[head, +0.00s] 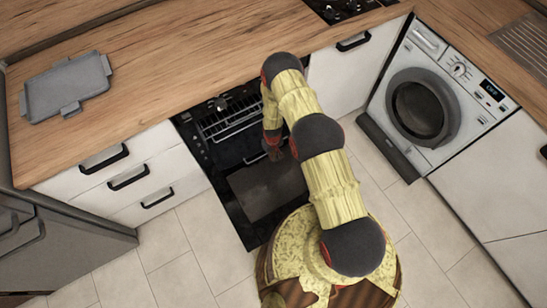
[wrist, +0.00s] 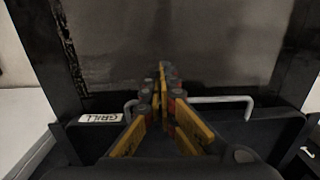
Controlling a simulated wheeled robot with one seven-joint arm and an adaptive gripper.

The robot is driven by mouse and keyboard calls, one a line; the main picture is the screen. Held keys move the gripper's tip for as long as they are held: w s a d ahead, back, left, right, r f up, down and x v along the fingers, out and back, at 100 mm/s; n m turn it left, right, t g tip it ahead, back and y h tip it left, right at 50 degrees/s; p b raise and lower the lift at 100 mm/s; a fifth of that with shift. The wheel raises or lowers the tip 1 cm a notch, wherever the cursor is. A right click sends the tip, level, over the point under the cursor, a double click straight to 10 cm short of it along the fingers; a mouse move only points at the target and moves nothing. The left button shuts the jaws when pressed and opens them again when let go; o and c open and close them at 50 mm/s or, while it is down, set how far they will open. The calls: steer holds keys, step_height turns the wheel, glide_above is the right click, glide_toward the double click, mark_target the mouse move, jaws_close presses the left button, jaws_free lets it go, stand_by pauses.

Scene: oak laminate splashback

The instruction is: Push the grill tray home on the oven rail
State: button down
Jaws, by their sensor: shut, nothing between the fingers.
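The oven (head: 200,140) stands open under the counter, with its dark door (head: 268,190) folded down. Wire bars (head: 228,122) show inside its upper cavity. In the head view my gripper (head: 274,153) is at the oven opening, partly hidden by my arm.
A grey handled tray (head: 68,85) lies on the wooden counter (head: 150,60). White drawers (head: 125,175) stand left of the oven and a washing machine (head: 425,105) to the right. The lowered door juts over the tiled floor (head: 180,265), which is clear at front left.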

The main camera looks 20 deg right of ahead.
steer(key=shift+w, duration=0.1)
steer(key=w+b, duration=0.2)
steer(key=w, duration=0.1)
steer(key=w+a+b, duration=0.1)
steer(key=w+b, duration=0.1)
steer(key=w, duration=0.1)
steer(key=w+a+b, duration=0.1)
steer(key=w+b, duration=0.1)
steer(key=w, duration=0.1)
steer(key=shift+w+f, duration=0.1)
steer(key=shift+w, duration=0.4)
steer(key=shift+s, duration=0.15)
